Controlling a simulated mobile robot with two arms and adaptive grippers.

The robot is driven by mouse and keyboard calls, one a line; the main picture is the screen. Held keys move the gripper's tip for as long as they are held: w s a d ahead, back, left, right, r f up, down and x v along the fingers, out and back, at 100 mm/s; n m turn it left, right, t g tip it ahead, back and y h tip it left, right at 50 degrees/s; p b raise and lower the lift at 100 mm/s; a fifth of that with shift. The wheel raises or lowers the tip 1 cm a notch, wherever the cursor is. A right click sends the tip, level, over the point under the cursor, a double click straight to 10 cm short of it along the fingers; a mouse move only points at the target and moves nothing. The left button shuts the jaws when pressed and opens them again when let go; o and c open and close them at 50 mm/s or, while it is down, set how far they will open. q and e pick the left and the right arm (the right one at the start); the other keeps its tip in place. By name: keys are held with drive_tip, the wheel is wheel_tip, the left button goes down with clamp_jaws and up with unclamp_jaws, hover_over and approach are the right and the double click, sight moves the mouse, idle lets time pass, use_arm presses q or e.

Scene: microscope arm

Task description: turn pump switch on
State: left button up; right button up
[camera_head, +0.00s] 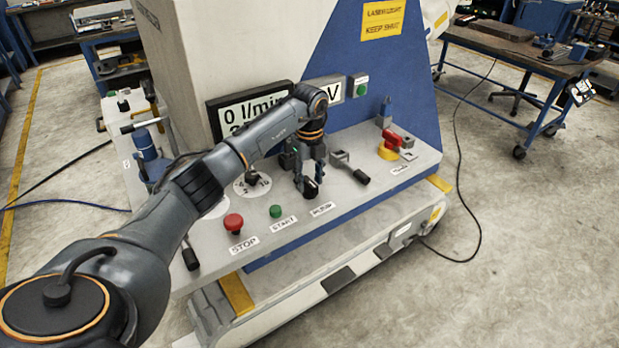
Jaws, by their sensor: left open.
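The grey control panel (375,199) of the machine carries several switches. My left gripper (309,180) points down at the middle of the panel, to the right of the green START button (276,211), and is open. A small dark round part shows at its fingertips; I cannot tell whether it is a knob or part of the gripper. A label (322,209) in front of it is too small to read surely. A red rotary handle on a yellow base (388,153) sits at the panel's right, with another unclear label. Which one is the pump switch is unclear. My right gripper is not in view.
A red STOP button (233,222) and a white dial (252,184) lie left of the gripper. A black-handled lever (350,168) stands close on its right. A display (245,110) is behind my arm. A workbench (520,50) stands at the back right.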

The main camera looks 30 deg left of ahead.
use_arm(q)
drive_tip(key=shift+f, duration=0.45)
drive_tip(key=shift+c, duration=0.5)
clamp_jaws()
